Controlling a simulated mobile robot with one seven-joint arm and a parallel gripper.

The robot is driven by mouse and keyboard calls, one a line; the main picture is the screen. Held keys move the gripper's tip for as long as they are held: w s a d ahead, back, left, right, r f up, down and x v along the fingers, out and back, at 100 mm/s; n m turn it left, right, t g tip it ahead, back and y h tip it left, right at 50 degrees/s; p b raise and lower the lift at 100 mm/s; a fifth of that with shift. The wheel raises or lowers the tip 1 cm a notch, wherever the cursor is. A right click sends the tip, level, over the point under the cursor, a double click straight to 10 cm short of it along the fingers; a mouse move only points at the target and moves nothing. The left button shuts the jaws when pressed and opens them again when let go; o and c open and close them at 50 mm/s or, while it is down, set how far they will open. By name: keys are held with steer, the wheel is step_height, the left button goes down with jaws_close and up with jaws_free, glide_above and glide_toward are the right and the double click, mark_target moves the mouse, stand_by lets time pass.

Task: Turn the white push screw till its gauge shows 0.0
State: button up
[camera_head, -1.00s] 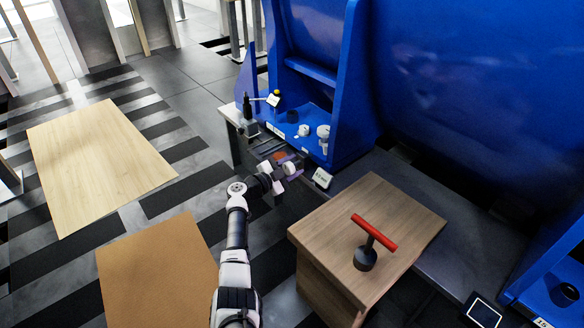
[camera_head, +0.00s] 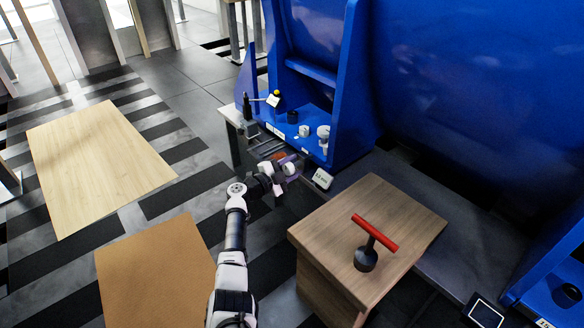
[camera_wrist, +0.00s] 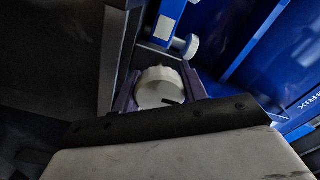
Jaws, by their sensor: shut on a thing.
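My gripper (camera_head: 284,169) is at the front edge of the blue fixture in the head view. In the wrist view its two purple fingers (camera_wrist: 160,92) stand on either side of a white ridged round knob, the push screw (camera_wrist: 158,80), and are shut on it. A dark slot or mark shows on the knob's face. In the head view the white knob (camera_head: 290,169) shows only in part among the fingers. A small tilted gauge display (camera_head: 322,179) stands just right of the gripper; its digits are too small to read surely.
The blue fixture (camera_head: 352,75) rises close behind the gripper, with other white knobs (camera_head: 323,133) on its ledge. A wooden block (camera_head: 400,205) bearing a red T-handle (camera_head: 374,233) stands at right. Open floor with flat boards (camera_head: 95,160) lies left.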

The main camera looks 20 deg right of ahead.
steer(key=o, duration=1)
steer(key=shift+a, duration=0.1)
steer(key=shift+a+r+p, duration=0.1)
steer(key=shift+a+p, duration=0.1)
steer(key=shift+p, duration=0.1)
steer(key=p+v, duration=0.7)
steer(key=v, duration=0.6)
steer(key=shift+s+a, duration=0.1)
steer(key=shift+a, duration=0.05)
